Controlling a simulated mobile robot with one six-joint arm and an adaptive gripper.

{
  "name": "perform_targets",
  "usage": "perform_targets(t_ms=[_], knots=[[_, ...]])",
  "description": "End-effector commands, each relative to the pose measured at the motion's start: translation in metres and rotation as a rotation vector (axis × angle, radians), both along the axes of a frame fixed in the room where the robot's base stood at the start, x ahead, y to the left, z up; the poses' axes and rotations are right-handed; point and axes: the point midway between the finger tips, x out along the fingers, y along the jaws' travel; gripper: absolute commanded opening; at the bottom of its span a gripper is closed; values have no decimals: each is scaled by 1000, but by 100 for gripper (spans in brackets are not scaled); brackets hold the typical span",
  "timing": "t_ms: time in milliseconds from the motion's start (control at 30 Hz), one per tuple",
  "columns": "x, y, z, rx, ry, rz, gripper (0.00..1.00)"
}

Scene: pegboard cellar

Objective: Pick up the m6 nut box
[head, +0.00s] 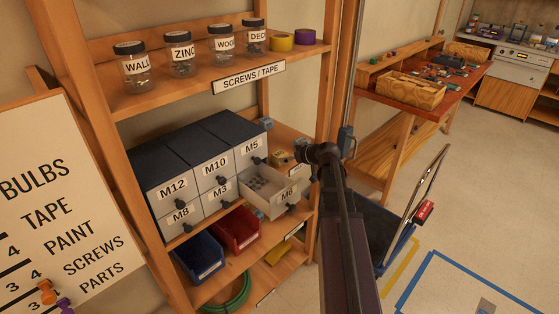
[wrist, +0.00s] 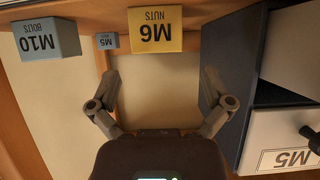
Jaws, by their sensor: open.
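The M6 nut box is a small yellow box (wrist: 155,30) labelled "M6 NUTS", upside down in the wrist view at the top middle. In the head view a small yellowish box (head: 280,158), likely the same one, sits on the shelf right of the drawer cabinet. My gripper (wrist: 158,85) is open and empty, its two fingers spread either side of the line to the box and short of it. In the head view my arm's end is beside the shelf, and the fingers are hard to make out.
In the wrist view, a blue-grey M10 bolts box (wrist: 47,40) and smaller M5 box (wrist: 107,41) stand left of the yellow box. The dark drawer cabinet (wrist: 228,75) is close right. In the head view its M6 drawer (head: 270,190) is pulled out, near my arm.

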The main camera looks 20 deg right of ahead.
Motion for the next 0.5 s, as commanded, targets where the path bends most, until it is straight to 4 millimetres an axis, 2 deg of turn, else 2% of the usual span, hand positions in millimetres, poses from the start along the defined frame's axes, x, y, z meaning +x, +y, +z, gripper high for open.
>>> perform_targets(t_ms=[267,500], knots=[[5,1,-3,0,0,0,100],[29,5,-15,1,-1,0,100]])
